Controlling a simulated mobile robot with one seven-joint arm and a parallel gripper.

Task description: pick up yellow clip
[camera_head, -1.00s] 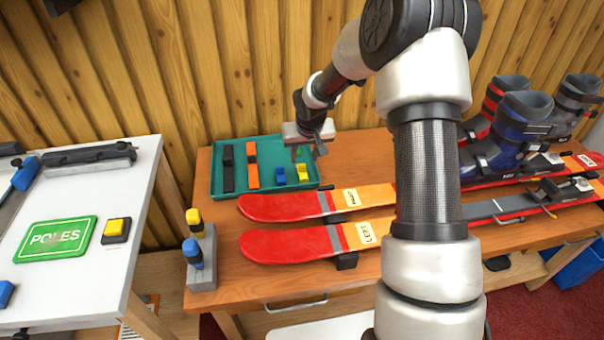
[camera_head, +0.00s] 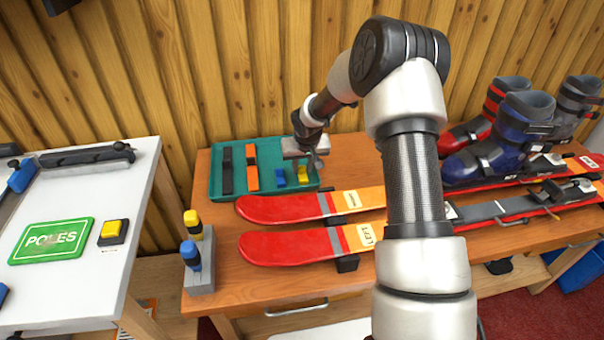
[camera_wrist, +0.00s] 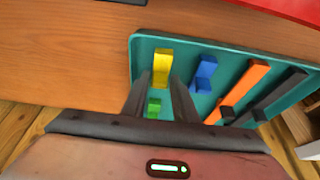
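The yellow clip (camera_head: 303,175) lies at the right end of the teal tray (camera_head: 215,185), beside a blue clip (camera_head: 280,177). In the wrist view the yellow clip (camera_wrist: 162,66) stands by the tray's edge, with the blue clip (camera_wrist: 204,72) to its right. My gripper (camera_head: 316,161) is just above that end of the tray. Its two fingers (camera_wrist: 161,78) are apart in the wrist view, with the yellow clip showing between and just beyond their tips. Whether the fingers touch it cannot be told. A small green piece (camera_wrist: 153,107) shows between the fingers.
The tray also holds orange (camera_head: 252,168) and black (camera_head: 227,170) strips. Two red skis (camera_head: 285,208) lie close in front of the tray. A grey stand (camera_head: 202,270) with yellow and blue pieces is at the bench's left end. Ski boots (camera_head: 510,135) stand at the right.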

